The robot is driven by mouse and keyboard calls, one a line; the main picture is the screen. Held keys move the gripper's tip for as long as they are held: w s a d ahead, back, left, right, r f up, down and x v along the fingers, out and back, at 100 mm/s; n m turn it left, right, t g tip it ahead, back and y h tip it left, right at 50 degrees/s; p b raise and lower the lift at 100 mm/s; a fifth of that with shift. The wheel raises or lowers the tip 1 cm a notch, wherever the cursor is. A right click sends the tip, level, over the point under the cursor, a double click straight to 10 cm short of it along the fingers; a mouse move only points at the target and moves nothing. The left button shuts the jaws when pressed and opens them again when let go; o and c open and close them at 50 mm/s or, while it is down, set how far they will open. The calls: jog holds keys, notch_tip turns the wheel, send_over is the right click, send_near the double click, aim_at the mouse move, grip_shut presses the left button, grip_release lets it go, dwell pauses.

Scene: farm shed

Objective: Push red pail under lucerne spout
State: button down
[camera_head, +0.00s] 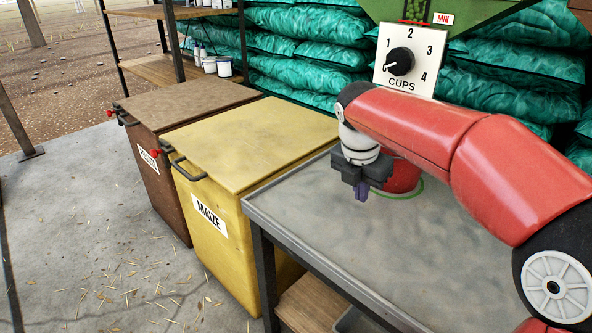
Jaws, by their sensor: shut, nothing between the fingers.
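The red pail (403,178) stands on the grey worktable, mostly hidden behind my gripper and arm. A green ring (415,192) shows on the tabletop around its base on the near right side; whether the pail is centred in it cannot be told. My gripper (361,191) is shut and empty, pointing down just left of and in front of the pail. Whether it touches the pail is unclear. A green hopper (480,14) with green pellets in its window is above. No spout opening can be seen, and no lucerne label is readable.
A dial panel (410,62) marked CUPS hangs below the hopper. The worktable (300,210) is bare to the left of my gripper. A yellow MAIZE bin (250,140) and a brown bin (185,102) stand to its left. Green sacks (300,50) are stacked behind.

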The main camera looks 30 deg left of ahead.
jog(key=w+a+p+v, duration=0.2)
jog(key=p+v, duration=0.7)
jog(key=v, duration=0.5)
jog(key=shift+m, duration=0.3)
jog(key=w+f+b, duration=0.1)
jog(key=f, duration=0.2)
jog(key=w+d+f+b, duration=0.1)
jog(key=w+f, duration=0.1)
jog(key=f, duration=0.1)
jog(key=w+f+b, duration=0.2)
jog(key=f, duration=0.1)
jog(key=shift+w+d+f, duration=0.1)
jog(key=shift+d+f, duration=0.2)
jog(key=shift+d, duration=0.1)
jog(key=s+a+b, duration=0.1)
jog(key=s+b, duration=0.2)
jog(key=s, duration=0.1)
jog(key=s+a+b, duration=0.1)
jog(key=s+b, duration=0.2)
jog(key=s, duration=0.1)
jog(key=s+a+b, duration=0.2)
jog(key=s+b, duration=0.2)
jog(key=s, duration=0.1)
jog(key=shift+s, duration=0.1)
jog(key=s+a+r+p, duration=0.2)
jog(key=s+r+p, duration=0.2)
jog(key=s+r, duration=0.3)
notch_tip(320, 180, up, 3)
jog(key=shift+r, duration=0.2)
